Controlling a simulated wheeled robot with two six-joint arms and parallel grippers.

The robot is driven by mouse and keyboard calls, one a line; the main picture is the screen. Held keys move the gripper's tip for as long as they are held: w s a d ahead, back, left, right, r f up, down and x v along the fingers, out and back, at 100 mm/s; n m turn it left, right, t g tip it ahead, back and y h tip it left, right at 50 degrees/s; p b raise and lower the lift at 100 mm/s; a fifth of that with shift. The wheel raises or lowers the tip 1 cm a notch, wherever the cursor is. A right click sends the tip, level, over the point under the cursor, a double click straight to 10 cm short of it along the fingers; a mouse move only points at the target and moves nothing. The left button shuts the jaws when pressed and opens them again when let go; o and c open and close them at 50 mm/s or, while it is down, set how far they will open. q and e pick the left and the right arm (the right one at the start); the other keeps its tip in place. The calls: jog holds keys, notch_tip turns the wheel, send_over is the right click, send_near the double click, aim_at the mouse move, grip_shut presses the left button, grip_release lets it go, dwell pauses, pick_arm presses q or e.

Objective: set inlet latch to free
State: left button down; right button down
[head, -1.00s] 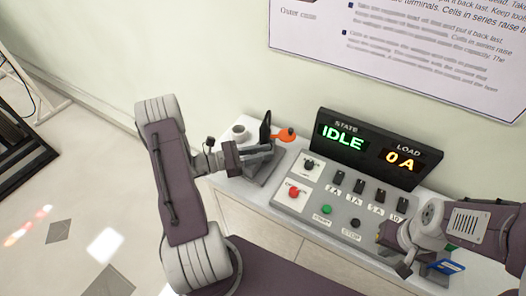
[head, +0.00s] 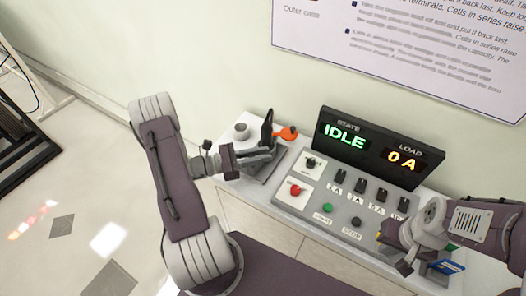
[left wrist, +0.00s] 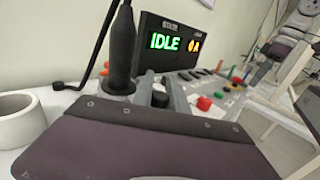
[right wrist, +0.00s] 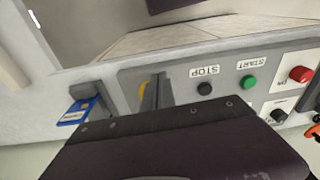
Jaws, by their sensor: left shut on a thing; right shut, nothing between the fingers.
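An orange handle (head: 287,133) lies behind the lever, and a white cup-like cylinder (head: 241,131) stands left of it. The control panel (head: 335,218) has switches and buttons. The display (head: 375,150) reads IDLE and 0 A. A blue card (right wrist: 84,111) is at the panel's right end.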

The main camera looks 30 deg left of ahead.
pick_arm(q)
jog(key=c, duration=1.6)
grip_release()
jog(key=shift+s+f, duration=0.1)
jog(key=shift+s, duration=0.1)
pick_arm(e)
jog(key=shift+s, duration=0.15)
jog(key=shift+f+b, duration=0.65)
jog(key=shift+b, duration=0.05)
pick_arm(q)
jog(key=v, duration=0.9)
